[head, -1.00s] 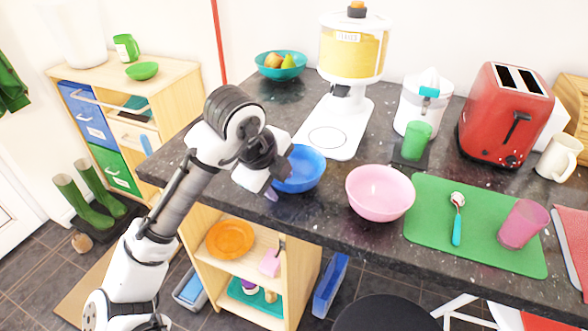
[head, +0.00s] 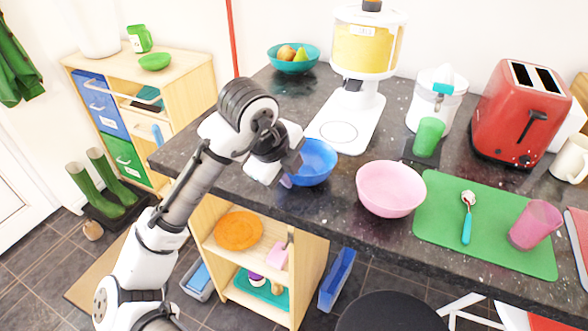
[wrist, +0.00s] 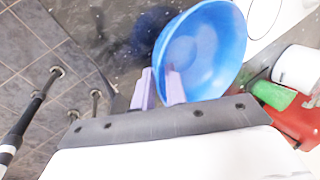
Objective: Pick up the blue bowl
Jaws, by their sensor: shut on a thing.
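The blue bowl (head: 316,160) is near the counter's front edge in the head view, left of the pink bowl. My gripper (head: 287,179) is at the blue bowl's left rim. In the wrist view the blue bowl (wrist: 207,50) fills the upper middle. My gripper's pale fingers (wrist: 160,88) straddle its rim, one inside and one outside, shut on the wall. The bowl looks empty. I cannot tell whether its base still touches the counter.
A pink bowl (head: 391,189) stands close on the right. A white dispenser (head: 345,122) stands behind. A teal bowl with fruit (head: 293,65) is at the back.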

